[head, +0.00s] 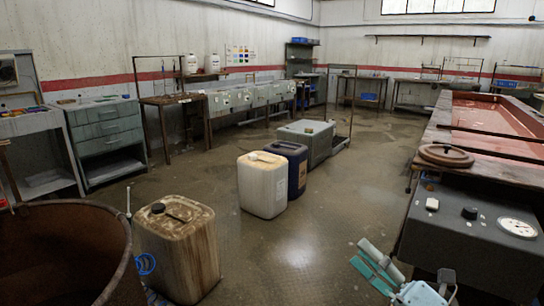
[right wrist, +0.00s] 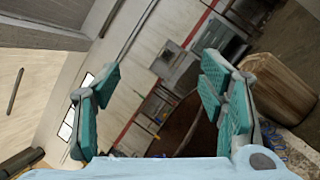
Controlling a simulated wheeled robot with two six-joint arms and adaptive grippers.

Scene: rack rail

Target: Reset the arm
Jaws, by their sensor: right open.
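My right gripper (head: 361,254) shows at the bottom of the head view, right of centre, with teal finger pads. It is over the open floor, beside the grey control box (head: 475,232). In the right wrist view its two fingers (right wrist: 160,76) stand wide apart, with nothing held between them. The wrist view is strongly tilted and looks across the room. My left gripper is not in view.
A stained canister (head: 180,245) stands near a rusty round tub (head: 70,250) at the left. A white canister (head: 262,185), a dark blue drum (head: 292,165) and a grey box (head: 305,140) stand farther back.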

